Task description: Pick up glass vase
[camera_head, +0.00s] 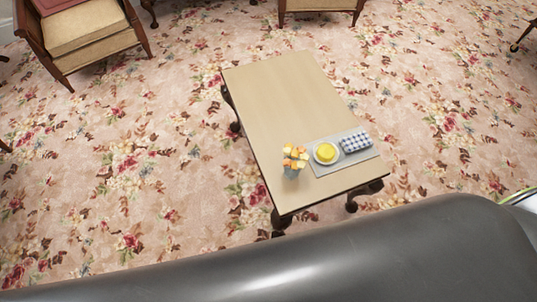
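A small bluish glass vase (290,173) with orange and yellow flowers (295,154) stands upright near the front end of a light wooden coffee table (285,103). It is just left of a grey mat. Neither of my grippers shows in the head view, so I cannot see whether they are open or shut.
On the grey mat (322,170) are a plate with a yellow item (326,152) and a blue-and-white checked item (355,142). An armchair (85,35) is at upper left. Flowered carpet (140,150) around the table is clear.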

